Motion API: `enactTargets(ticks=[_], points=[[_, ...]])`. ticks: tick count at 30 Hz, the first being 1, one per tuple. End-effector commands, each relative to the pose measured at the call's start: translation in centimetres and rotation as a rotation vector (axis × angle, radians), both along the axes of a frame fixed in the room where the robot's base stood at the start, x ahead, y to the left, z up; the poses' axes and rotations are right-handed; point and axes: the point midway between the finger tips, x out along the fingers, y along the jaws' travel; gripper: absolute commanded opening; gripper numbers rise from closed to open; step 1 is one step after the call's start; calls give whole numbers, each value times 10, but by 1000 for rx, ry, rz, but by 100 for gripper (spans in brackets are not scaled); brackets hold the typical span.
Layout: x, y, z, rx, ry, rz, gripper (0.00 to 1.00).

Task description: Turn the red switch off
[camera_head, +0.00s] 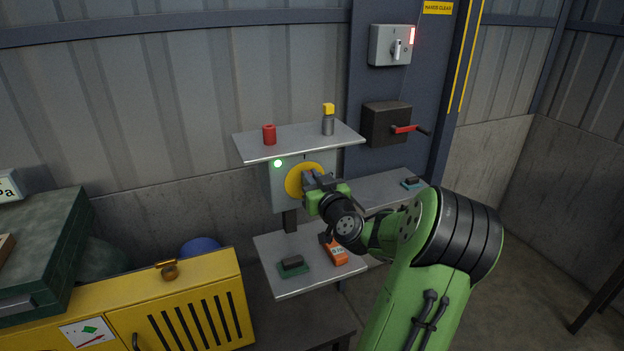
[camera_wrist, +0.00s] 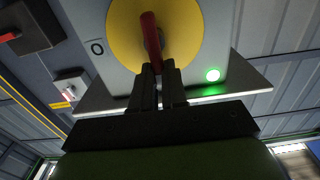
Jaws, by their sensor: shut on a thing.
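The red switch handle (camera_wrist: 150,32) sits on a round yellow plate (camera_wrist: 181,28) on a grey box (camera_head: 287,195) under a shelf. In the head view the yellow plate (camera_head: 294,184) shows, but my gripper hides most of the handle. My gripper (camera_wrist: 158,68) is shut on the end of the red handle, one finger on each side. In the head view my gripper (camera_head: 312,178) reaches the plate from the right. In the wrist view the handle stands nearly upright, and an "O" mark (camera_wrist: 97,47) is beside the plate. A green lamp (camera_wrist: 212,75) is lit on the box.
The shelf (camera_head: 290,143) above holds a red cylinder (camera_head: 269,135) and a yellow-topped grey one (camera_head: 328,122). A lower shelf (camera_head: 285,250) holds small items. To the right are a dark box (camera_head: 383,124) with a red lever and a grey switch box (camera_head: 385,45).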

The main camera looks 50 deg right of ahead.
Motion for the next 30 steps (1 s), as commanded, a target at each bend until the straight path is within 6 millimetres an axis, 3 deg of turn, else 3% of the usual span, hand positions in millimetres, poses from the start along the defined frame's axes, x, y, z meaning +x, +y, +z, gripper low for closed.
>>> enactTargets(ticks=[11, 30], points=[[-2, -4, -1, 129, -76, 1, 0], [-11, -18, -9, 639, -377, 0, 0]])
